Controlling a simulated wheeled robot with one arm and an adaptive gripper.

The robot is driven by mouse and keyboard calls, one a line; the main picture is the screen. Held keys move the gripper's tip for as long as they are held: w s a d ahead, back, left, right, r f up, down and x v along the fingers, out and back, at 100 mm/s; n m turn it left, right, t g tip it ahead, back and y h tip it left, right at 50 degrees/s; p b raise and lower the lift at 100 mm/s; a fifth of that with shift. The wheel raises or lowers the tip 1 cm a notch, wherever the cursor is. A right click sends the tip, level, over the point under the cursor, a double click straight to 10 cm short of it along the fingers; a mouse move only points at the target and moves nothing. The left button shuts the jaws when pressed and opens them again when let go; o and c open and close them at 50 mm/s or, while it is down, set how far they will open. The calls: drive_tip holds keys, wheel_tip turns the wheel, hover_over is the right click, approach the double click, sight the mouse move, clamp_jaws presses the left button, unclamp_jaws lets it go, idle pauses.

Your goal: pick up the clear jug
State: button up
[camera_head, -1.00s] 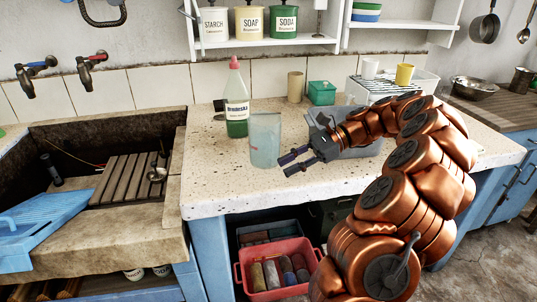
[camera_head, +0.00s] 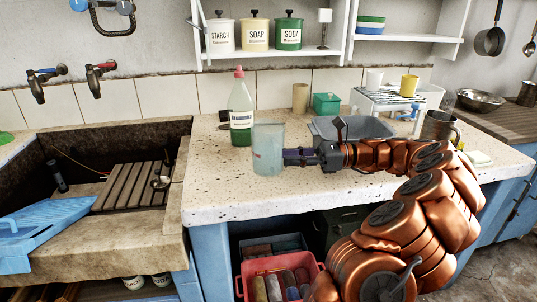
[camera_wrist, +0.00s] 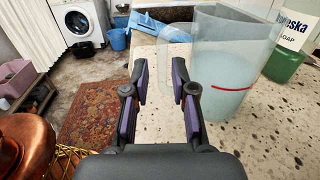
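The clear jug (camera_head: 268,150) stands upright on the speckled stone counter, near its front left part. In the wrist view the jug (camera_wrist: 225,70) is large and see-through, with a red mark low on its side and its handle toward the left. My gripper (camera_head: 288,156) is just right of the jug in the head view, at about mid-height. In the wrist view the fingers of my gripper (camera_wrist: 158,75) are apart, with the handle's faint outline ahead between them. I cannot tell whether a finger touches the jug.
A green bottle (camera_head: 241,112) stands close behind the jug. A grey basin (camera_head: 375,127), a metal mug (camera_head: 438,126) and a green box (camera_head: 326,103) are farther right. The stone trough (camera_head: 90,232) lies left. The counter's front edge is near.

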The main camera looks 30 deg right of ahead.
sight(276, 153)
drive_tip(key=b+x, duration=0.1)
drive_tip(key=x, duration=0.3)
drive_tip(key=shift+w+a, duration=0.15)
drive_tip(key=shift+w, duration=0.05)
clamp_jaws()
drive_tip(key=shift+r, duration=0.1)
idle(0.3)
